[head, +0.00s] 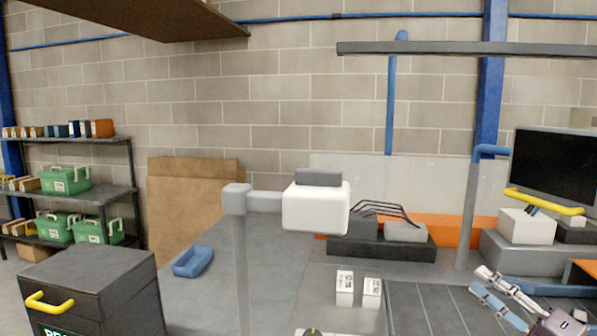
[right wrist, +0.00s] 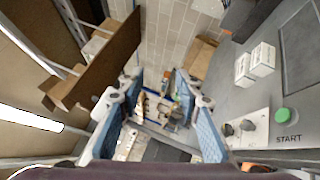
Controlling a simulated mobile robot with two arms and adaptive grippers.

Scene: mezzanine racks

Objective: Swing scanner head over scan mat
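The scanner head (head: 316,208) is a white box with a grey cap. A short grey arm (head: 264,201) joins it to an upright grey post (head: 240,275) on its left. Below it is a lighter grey flat area on the bench (head: 316,290), which may be the scan mat; I cannot tell for sure. My right gripper (head: 483,280) is at the lower right, well apart from the scanner head. Its two blue-padded fingers (right wrist: 155,110) are spread with nothing between them in the right wrist view. The scanner head does not show clearly there. My left gripper is not in view.
Two small white boxes (head: 345,287) stand on the bench, also in the wrist view (right wrist: 250,66). A blue tray (head: 193,262), a dark cabinet (head: 95,285) and a monitor (head: 555,165) stand around.

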